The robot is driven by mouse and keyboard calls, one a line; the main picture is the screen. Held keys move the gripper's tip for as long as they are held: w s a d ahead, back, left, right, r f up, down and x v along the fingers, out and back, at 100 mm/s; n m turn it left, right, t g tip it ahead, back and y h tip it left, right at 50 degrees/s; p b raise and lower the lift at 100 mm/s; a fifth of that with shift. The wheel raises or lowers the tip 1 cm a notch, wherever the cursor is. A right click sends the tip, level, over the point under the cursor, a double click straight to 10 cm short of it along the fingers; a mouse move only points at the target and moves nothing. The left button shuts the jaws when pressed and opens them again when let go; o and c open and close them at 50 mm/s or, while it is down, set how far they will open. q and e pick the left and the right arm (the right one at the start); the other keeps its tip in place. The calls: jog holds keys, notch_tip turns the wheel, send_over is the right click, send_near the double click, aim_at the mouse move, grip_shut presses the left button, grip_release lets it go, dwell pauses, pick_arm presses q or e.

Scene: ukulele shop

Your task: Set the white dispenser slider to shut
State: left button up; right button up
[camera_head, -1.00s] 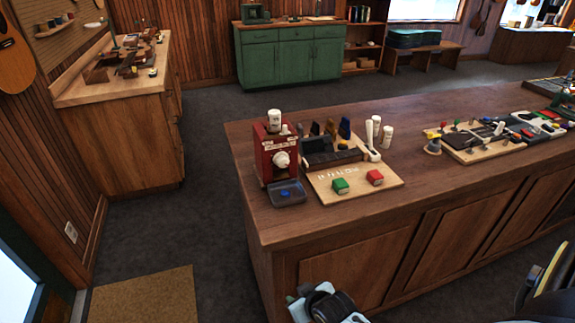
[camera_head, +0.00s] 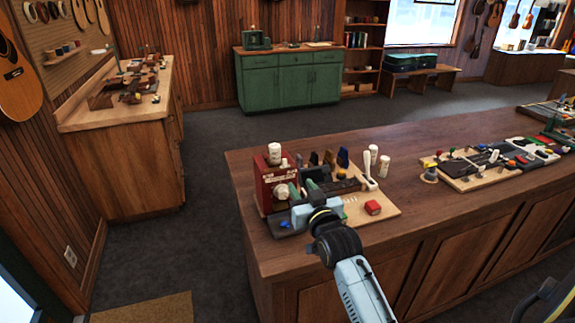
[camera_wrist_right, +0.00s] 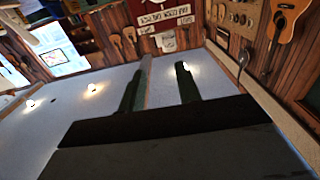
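The red dispenser (camera_head: 268,183) stands at the left end of the wooden counter, with a white bottle (camera_head: 274,154) on top. A round white part (camera_head: 282,191) shows on its front; I cannot tell the slider's setting. My right gripper (camera_head: 304,187) is just right of and in front of the dispenser, partly covering it. Its two dark green fingers are apart with nothing between them, as the right wrist view (camera_wrist_right: 160,85) also shows. I cannot tell if a finger touches the dispenser. My left gripper is not in view.
A shallow tray (camera_head: 277,226) sits below the dispenser, partly hidden by my gripper. The counter (camera_head: 415,185) between the boards is clear.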

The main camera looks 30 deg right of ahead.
aim_at(285, 162)
jog(key=x, duration=1.1)
jog(key=shift+w, duration=0.25)
grip_shut()
jog(key=shift+a+p, duration=0.1)
jog(key=shift+p, duration=0.2)
